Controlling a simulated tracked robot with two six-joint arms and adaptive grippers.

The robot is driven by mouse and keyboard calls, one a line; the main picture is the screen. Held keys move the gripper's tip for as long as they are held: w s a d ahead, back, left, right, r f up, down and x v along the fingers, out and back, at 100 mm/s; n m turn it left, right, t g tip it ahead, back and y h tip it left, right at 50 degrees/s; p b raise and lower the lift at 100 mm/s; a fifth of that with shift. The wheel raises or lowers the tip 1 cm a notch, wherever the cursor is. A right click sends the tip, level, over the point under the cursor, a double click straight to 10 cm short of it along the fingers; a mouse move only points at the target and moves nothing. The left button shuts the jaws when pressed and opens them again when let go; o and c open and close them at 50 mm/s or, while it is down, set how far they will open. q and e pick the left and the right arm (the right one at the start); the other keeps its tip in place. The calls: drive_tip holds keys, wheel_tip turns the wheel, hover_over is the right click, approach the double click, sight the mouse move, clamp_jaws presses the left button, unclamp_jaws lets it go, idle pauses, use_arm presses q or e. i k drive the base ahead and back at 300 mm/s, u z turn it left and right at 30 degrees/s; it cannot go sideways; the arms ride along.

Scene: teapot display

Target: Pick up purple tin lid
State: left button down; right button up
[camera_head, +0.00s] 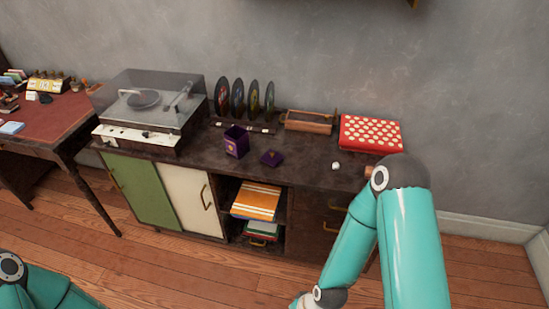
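The purple tin lid (271,158) lies on the dark top of the cabinet (310,178), near its middle. The open purple tin (236,142) stands upright to the left of the lid, apart from it. My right arm comes in from the right and bends in front of the cabinet's right end; its gripper is out of the frame. Only a part of my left arm shows at the bottom left corner, and its gripper is also out of the frame. Nothing covers the lid.
A record player (150,105) stands left of the tin. A record rack (245,100) with several discs, a wooden box (311,121) and a red dotted box (371,133) stand along the back. A small white object (336,166) lies right of the lid. The top around the lid is mostly clear.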

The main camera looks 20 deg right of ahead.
sight(272, 157)
drive_tip(key=z, duration=0.05)
drive_tip(key=i, duration=0.9)
drive_tip(key=u, duration=0.05)
